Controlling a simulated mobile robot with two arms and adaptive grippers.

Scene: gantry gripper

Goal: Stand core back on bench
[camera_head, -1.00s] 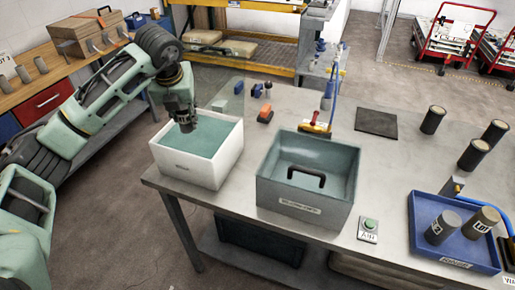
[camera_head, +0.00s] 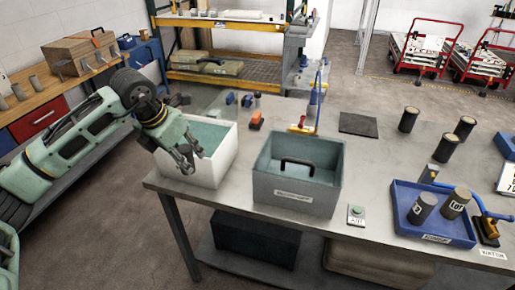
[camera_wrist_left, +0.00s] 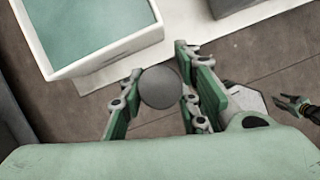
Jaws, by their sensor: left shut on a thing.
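My left gripper (camera_head: 186,160) shows at the near left side of the white tub (camera_head: 228,160) with teal inside. In the left wrist view its fingers (camera_wrist_left: 158,95) are closed around a round dark grey core (camera_wrist_left: 160,88), seen end-on. The core is hard to make out in the head view. Several dark cores stand upright on the grey bench (camera_head: 375,165) at the right, such as this core (camera_head: 409,119). Two more cores (camera_head: 424,207) stand in the blue tray (camera_head: 436,232). A green and dark jointed part (camera_wrist_left: 292,104), possibly my right gripper, shows at the wrist view's right edge.
A grey open box (camera_head: 295,190) with a dark handle stands beside the tub. A green button (camera_head: 356,213) is at the front edge, and a black mat (camera_head: 359,124) lies farther back. A wooden side bench (camera_head: 45,95) holds grey cylinders (camera_head: 35,82). Bare bench shows around the mat.

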